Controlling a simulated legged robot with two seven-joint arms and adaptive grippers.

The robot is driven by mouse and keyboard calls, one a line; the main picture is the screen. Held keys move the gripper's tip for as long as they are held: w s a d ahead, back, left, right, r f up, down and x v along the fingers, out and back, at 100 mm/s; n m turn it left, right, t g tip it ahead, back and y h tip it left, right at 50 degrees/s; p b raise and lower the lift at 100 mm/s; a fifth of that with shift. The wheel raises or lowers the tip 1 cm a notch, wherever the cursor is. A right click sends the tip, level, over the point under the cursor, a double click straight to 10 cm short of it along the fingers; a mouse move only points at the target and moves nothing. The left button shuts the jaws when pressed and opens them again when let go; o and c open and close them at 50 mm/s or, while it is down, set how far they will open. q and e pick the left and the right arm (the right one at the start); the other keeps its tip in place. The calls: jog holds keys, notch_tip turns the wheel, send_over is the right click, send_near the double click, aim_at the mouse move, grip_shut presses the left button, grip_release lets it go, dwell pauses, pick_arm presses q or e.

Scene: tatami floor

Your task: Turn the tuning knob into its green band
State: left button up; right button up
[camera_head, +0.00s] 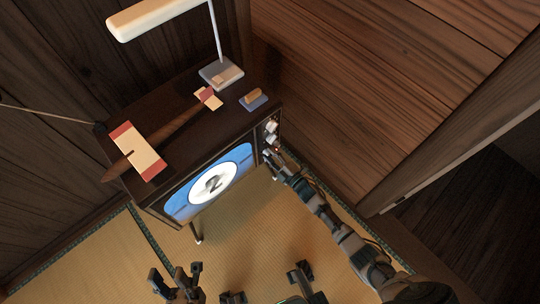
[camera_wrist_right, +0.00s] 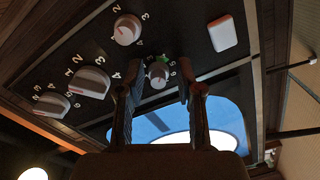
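The tuning knob (camera_wrist_right: 158,73) is a small pale round knob on the dark control panel, with a small green mark (camera_wrist_right: 160,57) beside its upper edge in the right wrist view. My right gripper (camera_wrist_right: 160,84) is open, with one finger on each side of this knob and narrow gaps showing; I cannot tell how far its tips reach around it. In the head view my right gripper (camera_head: 270,160) is at the lower panel of the television (camera_head: 212,183) and hides the knob. My left gripper (camera_head: 176,280) is open and empty over the tatami, low in the picture.
Nearby on the panel are a round knob (camera_wrist_right: 127,29), a white square button (camera_wrist_right: 222,33) and two larger knobs (camera_wrist_right: 90,82), (camera_wrist_right: 52,103). A wooden wall stands right.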

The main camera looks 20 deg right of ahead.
jog(key=shift+r, duration=0.1)
jog(key=v, duration=1.2)
jog(key=shift+f, duration=0.2)
